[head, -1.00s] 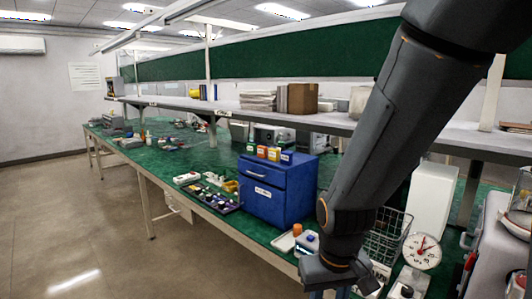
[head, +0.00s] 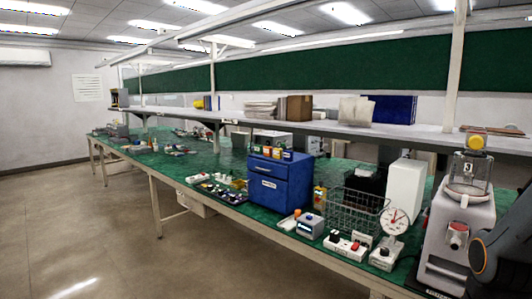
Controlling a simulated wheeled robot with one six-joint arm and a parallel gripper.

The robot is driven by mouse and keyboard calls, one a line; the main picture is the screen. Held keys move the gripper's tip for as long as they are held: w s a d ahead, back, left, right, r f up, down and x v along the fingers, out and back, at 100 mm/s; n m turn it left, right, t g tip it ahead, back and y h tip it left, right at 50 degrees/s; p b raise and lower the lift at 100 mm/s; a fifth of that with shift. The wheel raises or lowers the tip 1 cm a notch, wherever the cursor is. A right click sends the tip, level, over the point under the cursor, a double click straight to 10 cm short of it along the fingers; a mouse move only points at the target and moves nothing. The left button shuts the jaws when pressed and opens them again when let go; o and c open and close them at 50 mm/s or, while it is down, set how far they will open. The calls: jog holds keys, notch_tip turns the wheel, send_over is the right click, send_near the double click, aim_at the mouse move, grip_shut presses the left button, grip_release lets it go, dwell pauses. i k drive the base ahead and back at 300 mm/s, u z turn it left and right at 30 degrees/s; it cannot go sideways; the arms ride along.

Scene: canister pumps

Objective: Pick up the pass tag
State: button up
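I cannot make out the pass tag for certain in the head view; the small items on the bench are too small to tell apart. My gripper is out of the picture. Only a dark grey part of my arm shows at the lower right edge, in front of the bench's right end.
A green-topped bench (head: 128,160) runs along the wall. On it are a blue drawer cabinet (head: 278,190) with small coloured boxes on top, a wire basket (head: 352,212), a dial scale (head: 394,221), a white box (head: 404,188) and a grey machine (head: 455,235). Floor at left is clear.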

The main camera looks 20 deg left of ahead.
aim_at(258, 149)
jog(key=u, duration=0.7)
jog(key=i, duration=0.65)
jog(key=u, duration=1.1)
jog(key=i, duration=1.65)
jog(key=z, duration=1.15)
jog(key=i, duration=0.65)
jog(key=z, duration=0.8)
